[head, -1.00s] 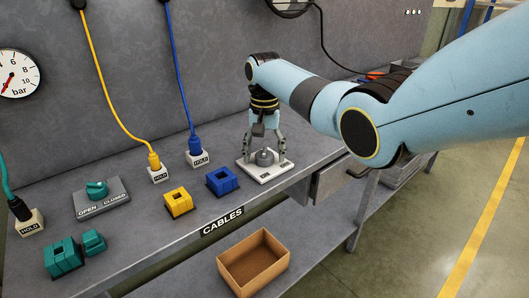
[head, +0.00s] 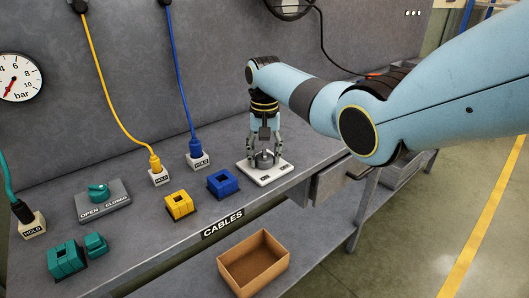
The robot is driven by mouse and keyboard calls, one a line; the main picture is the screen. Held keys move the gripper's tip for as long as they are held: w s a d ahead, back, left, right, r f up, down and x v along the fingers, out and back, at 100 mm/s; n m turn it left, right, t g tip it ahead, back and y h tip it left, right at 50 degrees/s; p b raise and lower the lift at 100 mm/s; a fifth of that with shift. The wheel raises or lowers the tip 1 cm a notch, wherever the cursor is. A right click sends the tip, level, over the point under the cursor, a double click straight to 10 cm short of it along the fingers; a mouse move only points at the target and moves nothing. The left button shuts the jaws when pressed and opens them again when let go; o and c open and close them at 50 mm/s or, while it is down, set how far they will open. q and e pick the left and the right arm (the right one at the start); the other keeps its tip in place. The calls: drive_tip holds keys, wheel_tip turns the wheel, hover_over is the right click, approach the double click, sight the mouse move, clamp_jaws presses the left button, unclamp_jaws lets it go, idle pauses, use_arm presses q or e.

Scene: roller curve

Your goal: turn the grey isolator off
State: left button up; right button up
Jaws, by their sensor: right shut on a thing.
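The grey isolator (head: 264,159) is a round grey knob on a white plate (head: 265,174) at the right part of the bench. The plate carries small labels on its front edge; they are too small to read surely. My right gripper (head: 264,153) points straight down over the plate, its fingers shut on the knob from both sides. The fingers hide part of the knob, so its exact pointing direction is hard to tell. My left gripper is not in view.
Blue (head: 222,183), yellow (head: 179,205) and teal (head: 66,258) sockets stand on the bench (head: 150,235). A teal valve handle (head: 98,190) sits on a grey OPEN/CLOSED plate. Cable plugs rest in HOLD blocks. A cardboard box (head: 285,262) lies on the lower shelf.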

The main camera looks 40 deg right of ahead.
sight(264, 153)
drive_tip(key=n+p, duration=0.1)
drive_tip(key=n, duration=0.2)
drive_tip(key=shift+r+p, duration=0.15)
drive_tip(key=shift+p, duration=0.2)
drive_tip(key=n+p, duration=0.1)
drive_tip(key=n, duration=0.3)
drive_tip(key=n+p, duration=0.1)
drive_tip(key=n, duration=0.3)
drive_tip(key=shift+n, duration=2.6)
drive_tip(key=o, duration=1.2)
drive_tip(key=shift+c, duration=0.2)
wheel_tip(264, 153, up, 12)
